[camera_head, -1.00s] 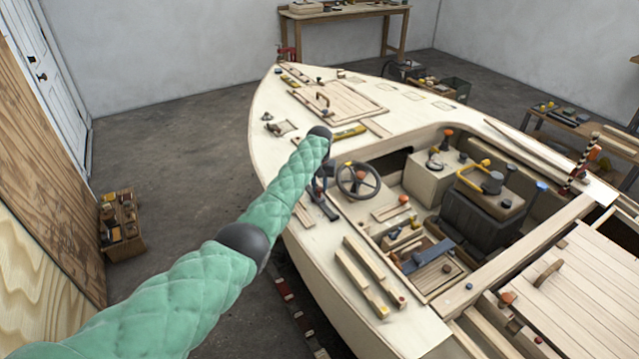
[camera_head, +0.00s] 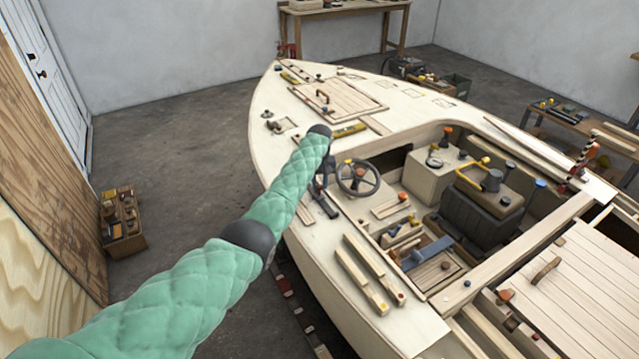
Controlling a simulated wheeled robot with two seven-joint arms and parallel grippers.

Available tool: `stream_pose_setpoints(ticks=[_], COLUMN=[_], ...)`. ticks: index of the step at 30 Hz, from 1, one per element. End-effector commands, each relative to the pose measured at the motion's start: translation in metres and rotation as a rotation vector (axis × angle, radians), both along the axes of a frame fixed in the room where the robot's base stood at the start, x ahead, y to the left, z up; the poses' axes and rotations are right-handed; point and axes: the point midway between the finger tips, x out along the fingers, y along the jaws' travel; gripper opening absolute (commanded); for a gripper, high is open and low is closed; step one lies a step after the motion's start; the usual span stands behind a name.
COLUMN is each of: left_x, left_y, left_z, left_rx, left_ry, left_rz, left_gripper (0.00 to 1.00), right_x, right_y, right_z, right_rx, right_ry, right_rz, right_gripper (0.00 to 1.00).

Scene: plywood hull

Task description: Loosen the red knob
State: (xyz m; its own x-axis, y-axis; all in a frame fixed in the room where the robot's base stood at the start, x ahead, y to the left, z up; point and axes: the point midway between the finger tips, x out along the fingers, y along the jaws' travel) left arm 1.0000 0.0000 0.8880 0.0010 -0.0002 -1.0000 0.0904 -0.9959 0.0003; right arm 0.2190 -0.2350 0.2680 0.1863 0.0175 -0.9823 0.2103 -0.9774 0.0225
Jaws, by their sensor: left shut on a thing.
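My left arm reaches in from the lower left in a green quilted sleeve. Its dark gripper (camera_head: 324,188) is at the boat's side deck, just left of the steering wheel (camera_head: 358,178). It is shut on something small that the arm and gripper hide. No red knob shows clearly between the fingers. Several red or orange knobs show elsewhere: one (camera_head: 403,196) right of the wheel, one (camera_head: 446,131) on the pale console, and one (camera_head: 505,295) by the rear hatch. I cannot tell which is the task's knob. My right gripper is not in view.
The plywood hull (camera_head: 290,215) fills the middle and right. Loose wood strips (camera_head: 362,276) lie on its near side deck. A low tool rack (camera_head: 122,222) stands on the floor at left, and a workbench (camera_head: 345,12) at the back wall. The floor between them is clear.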

Motion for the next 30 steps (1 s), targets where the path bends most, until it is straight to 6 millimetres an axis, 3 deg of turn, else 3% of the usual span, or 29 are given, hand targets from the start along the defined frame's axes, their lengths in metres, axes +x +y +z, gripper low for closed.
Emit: stream_pose_setpoints(ticks=[2, 3, 6, 17, 22, 24, 30], left_x=[-0.001, -0.001, -0.001, 0.0, 0.0, 0.001, 0.001], left_y=[0.0, 0.0, 0.0, 0.0, 0.0, -0.001, -0.001], left_z=[-0.002, -0.002, -0.002, 0.005, 0.026, 0.037, 0.063], left_rx=[0.0, 0.0, 0.0, 0.0, -0.001, -0.001, 0.0], left_ry=[0.002, 0.002, 0.002, 0.0, -0.002, -0.002, 0.0], left_rz=[0.0, 0.0, -0.001, -0.001, -0.001, -0.001, -0.001], left_gripper=[0.01, 0.32, 0.46, 0.46, 0.46, 0.46, 0.46], right_x=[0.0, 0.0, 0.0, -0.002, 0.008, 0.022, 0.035], right_y=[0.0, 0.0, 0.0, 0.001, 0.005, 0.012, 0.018], right_z=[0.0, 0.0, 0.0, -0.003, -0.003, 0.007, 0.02], right_rx=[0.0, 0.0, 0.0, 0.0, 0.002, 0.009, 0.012], right_ry=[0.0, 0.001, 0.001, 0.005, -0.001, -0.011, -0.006], right_rz=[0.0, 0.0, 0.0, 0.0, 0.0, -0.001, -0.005], right_gripper=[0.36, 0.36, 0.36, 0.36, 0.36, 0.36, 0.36])
